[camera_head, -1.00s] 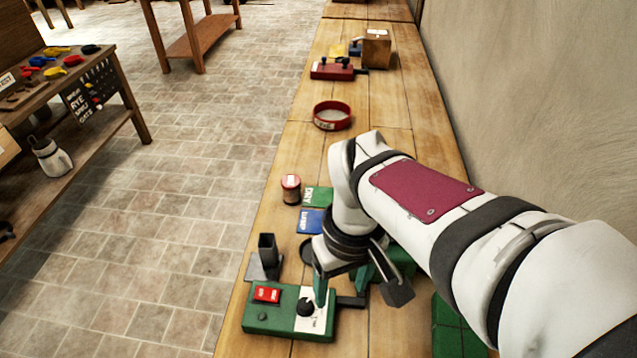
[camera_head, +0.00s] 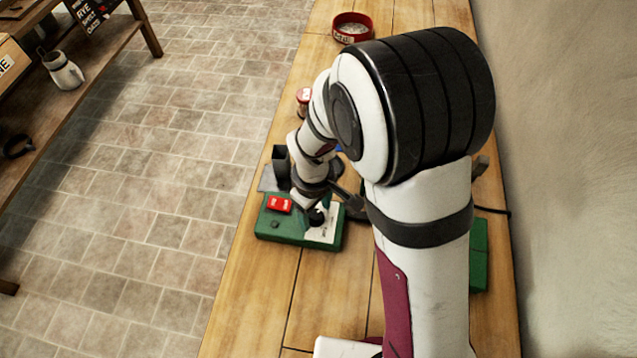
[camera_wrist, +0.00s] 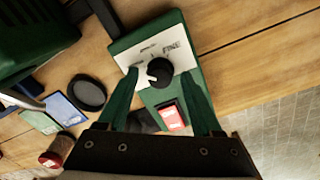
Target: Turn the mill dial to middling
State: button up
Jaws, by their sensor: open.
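The mill control box (camera_head: 290,232) is green and sits on the wooden bench. Its black dial (camera_wrist: 159,72) is on a white label plate (camera_wrist: 172,45) with small lettering that I cannot read surely. A pale mark on the dial points to the lower left in the wrist view. My gripper (camera_wrist: 160,76) is open, with one green finger on each side of the dial. I cannot tell whether either finger touches it. In the head view the dial (camera_head: 316,217) shows just below my gripper (camera_head: 323,203), which partly hides the plate.
A red rocker switch (camera_head: 279,204) is on the same box. A dark upright post (camera_head: 281,162) stands behind it. In the wrist view, a round black dish (camera_wrist: 87,93), a blue card (camera_wrist: 62,108) and a red-topped jar (camera_wrist: 57,150) lie nearby. Bare bench is in front.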

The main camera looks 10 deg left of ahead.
grip_shut()
dwell(0.3)
jog(key=shift+m, duration=0.3)
jog(key=m, duration=0.4)
jog(key=shift+m, duration=2.5)
grip_release()
